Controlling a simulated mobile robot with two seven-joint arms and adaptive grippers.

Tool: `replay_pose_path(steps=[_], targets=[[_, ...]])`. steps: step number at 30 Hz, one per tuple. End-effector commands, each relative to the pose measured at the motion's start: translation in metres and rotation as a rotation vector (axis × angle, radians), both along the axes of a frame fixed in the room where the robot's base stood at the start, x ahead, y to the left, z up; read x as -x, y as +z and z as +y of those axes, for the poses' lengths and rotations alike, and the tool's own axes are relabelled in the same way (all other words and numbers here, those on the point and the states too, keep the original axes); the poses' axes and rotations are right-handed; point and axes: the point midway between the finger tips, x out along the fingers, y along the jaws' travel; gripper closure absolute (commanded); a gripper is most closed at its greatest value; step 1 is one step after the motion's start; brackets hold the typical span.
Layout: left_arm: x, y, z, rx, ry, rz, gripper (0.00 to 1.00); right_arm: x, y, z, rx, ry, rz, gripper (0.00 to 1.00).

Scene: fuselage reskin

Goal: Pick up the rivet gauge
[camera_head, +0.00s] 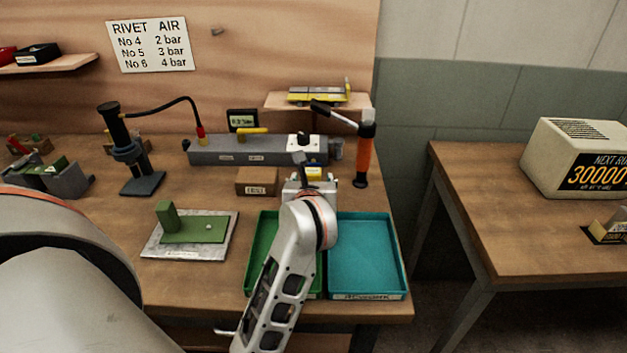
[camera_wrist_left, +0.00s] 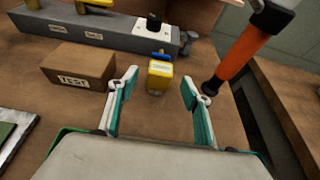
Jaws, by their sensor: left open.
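A small yellow block with a pale label and a blue part on top, which looks like the rivet gauge (camera_wrist_left: 160,76), stands on the wooden bench in the left wrist view. In the head view its yellow top (camera_head: 314,172) shows just beyond my left gripper (camera_head: 309,187), which hides part of it. In the left wrist view my left gripper (camera_wrist_left: 159,84) is open, with its two teal-lined fingers apart on either side of the block's near space. Nothing is held, and I see no contact with the block. My right gripper is not in view.
A brown labelled box (camera_head: 257,182) stands left of the block, and an orange-handled tool (camera_head: 363,155) stands upright at its right. A long grey fixture (camera_head: 240,152) lies behind. Green (camera_head: 257,262) and teal (camera_head: 402,262) trays lie at the front edge.

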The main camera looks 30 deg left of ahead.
Motion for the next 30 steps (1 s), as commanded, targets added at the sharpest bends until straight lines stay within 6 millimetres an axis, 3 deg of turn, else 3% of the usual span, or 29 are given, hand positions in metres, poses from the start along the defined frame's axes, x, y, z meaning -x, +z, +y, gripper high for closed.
replay_pose_path(steps=[5,13,18,30], targets=[[-0.015,-0.008,0.01,-0.002,0.0,0.0,0.51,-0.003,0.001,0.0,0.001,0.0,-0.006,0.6],[-0.017,-0.009,0.011,-0.001,0.001,0.001,0.51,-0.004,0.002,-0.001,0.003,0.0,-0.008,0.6],[-0.017,-0.009,0.011,-0.001,0.001,0.001,0.96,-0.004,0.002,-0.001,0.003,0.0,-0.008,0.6],[-0.017,0.001,0.011,-0.002,0.001,-0.004,0.97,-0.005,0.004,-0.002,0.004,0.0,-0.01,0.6]])
